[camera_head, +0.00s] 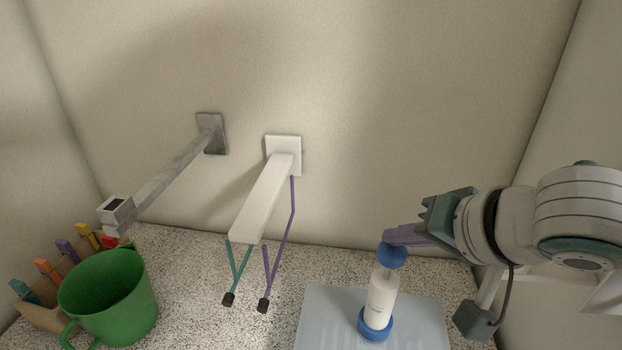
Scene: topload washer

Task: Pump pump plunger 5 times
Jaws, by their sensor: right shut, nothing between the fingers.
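The pump is a white cylinder body (379,303) with a blue base ring. It stands upright on a light grey-blue tray (425,322). A round blue plunger knob (391,256) sits on top, joined to the body by a short thin stem. My right gripper (392,236) comes in from the right with its purple fingers closed together. The fingertips are at the top of the knob, seemingly touching it, with nothing between them. My left gripper is not in view.
A green mug (108,297) stands at the lower left beside a brown holder (45,312) with coloured clips. A metal wall arm (170,172) and a white wall bar (262,203) with hanging purple and teal straps jut over the speckled counter (190,290).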

